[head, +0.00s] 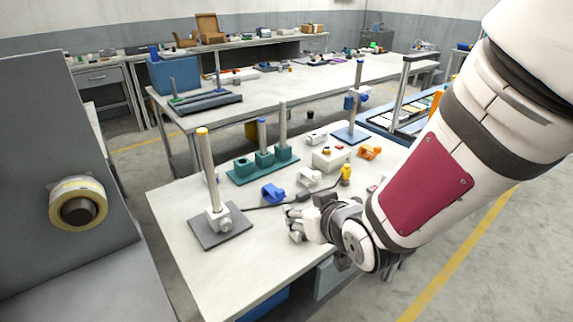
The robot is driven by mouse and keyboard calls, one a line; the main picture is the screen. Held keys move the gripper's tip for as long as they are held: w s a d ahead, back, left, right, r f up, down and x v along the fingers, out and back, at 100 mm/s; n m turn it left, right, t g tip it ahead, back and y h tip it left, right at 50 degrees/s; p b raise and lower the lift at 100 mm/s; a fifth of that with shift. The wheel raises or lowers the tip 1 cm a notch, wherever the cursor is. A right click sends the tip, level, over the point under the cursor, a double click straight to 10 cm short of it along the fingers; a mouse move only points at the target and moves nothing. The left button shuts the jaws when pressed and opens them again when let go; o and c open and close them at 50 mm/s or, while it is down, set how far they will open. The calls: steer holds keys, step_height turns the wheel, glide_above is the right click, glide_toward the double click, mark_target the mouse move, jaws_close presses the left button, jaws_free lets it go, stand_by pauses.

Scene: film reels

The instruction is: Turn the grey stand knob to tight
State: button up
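The grey stand (236,232) is near the left side of the front table, with a dark grey square plate and an upright metal post with a yellow top. A light grey clamp with a knob (224,226) sits low on the post, just above the plate. The knob is too small to tell its setting. My gripper (292,224) is over the table to the right of the grey stand, fingers pointing left toward it. Its fingers look apart, with nothing visible between them. A clear gap separates the fingers from the knob.
A blue clamp (272,194) and a dark cable lie behind my gripper. A teal rack (243,175) with posts stands farther back. A blue stand (352,133), a pale box (330,159) and orange parts are at back right. The table front left of my gripper is clear.

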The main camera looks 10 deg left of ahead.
mark_target(227, 228)
steer(key=s+a+f+n+y, duration=0.1)
steer(key=a+f, duration=0.2)
steer(key=s+a+f+n+y+b, duration=0.1)
steer(key=a+f, duration=0.2)
steer(key=a, duration=0.1)
steer(key=s+a+f+y+b, duration=0.1)
steer(key=a+f+y, duration=0.1)
steer(key=a+f, duration=0.1)
steer(key=shift+s+a+f+n, duration=0.3)
steer(key=shift+s+a+n, duration=0.1)
steer(key=shift+a, duration=0.1)
steer(key=b+x, duration=0.1)
steer(key=x, duration=1.2)
steer(key=shift+a+f+b, duration=0.2)
steer(key=shift+a+b, duration=0.1)
steer(key=shift+b, duration=0.05)
jaws_close()
